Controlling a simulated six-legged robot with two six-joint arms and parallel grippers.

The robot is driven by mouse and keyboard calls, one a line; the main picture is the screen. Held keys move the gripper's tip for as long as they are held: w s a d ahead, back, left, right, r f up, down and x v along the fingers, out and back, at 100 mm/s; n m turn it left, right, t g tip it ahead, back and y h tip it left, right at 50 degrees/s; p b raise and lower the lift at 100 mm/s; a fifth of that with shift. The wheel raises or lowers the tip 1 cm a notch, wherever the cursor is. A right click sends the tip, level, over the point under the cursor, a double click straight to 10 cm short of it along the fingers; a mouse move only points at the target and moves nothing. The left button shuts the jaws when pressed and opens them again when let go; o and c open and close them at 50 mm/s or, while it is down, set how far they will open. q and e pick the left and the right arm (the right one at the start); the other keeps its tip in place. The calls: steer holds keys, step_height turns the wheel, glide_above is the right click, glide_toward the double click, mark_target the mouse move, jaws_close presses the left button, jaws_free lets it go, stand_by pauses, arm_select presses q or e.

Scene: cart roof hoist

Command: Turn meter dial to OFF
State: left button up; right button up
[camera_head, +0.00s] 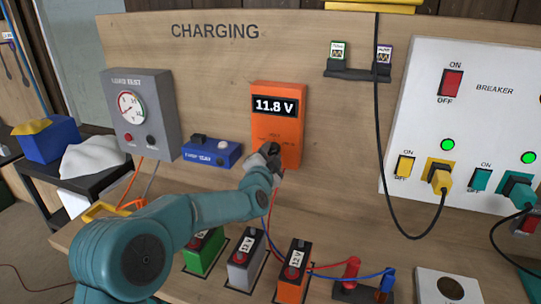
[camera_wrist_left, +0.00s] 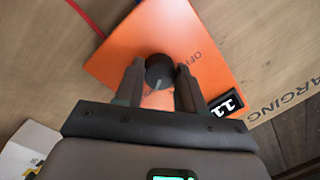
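The orange meter (camera_head: 278,121) is on the wooden charging board, and its display reads 11.8 V. My left gripper (camera_head: 272,158) is at the lower part of its face and hides the dial in the head view. In the left wrist view, the round dark dial (camera_wrist_left: 158,71) sits between the two fingers of my left gripper (camera_wrist_left: 159,78) on the orange meter face (camera_wrist_left: 125,48). The fingers are apart, one on each side of the dial, with narrow gaps showing. OFF lettering is beside the dial. I cannot clearly read where the dial points. My right gripper is not in view.
A grey load tester (camera_head: 165,115) and a blue box (camera_head: 212,152) are left of the meter. The white breaker panel (camera_head: 485,75) is at the right, with a black cable hanging nearby. Green, grey (camera_head: 245,262) and orange batteries stand below, with red and blue leads.

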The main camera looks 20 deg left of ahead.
arm_select(q)
steer(key=shift+d+f+n, duration=0.1)
steer(key=shift+n, duration=0.3)
steer(key=shift+n+b, duration=0.45)
steer(key=shift+n, duration=0.15)
steer(key=n+b, duration=0.1)
steer(key=n, duration=0.2)
steer(key=shift+g, duration=0.3)
steer(key=n+h+b, duration=0.1)
steer(key=n, duration=0.2)
steer(key=shift+n, duration=0.4)
steer(key=n+b, duration=0.1)
steer(key=n, duration=0.1)
steer(key=shift+n+g, duration=0.3)
steer(key=n+h+b, duration=0.1)
steer(key=n+b, duration=0.2)
steer(key=n, duration=0.2)
steer(key=shift+n, duration=0.3)
steer(key=n+b, duration=0.2)
steer(key=n, duration=0.1)
steer(key=n+h+b, duration=0.1)
steer(key=n, duration=0.1)
steer(key=shift+a+r, duration=0.2)
steer(key=shift+r, duration=0.05)
steer(key=shift+b, duration=0.3)
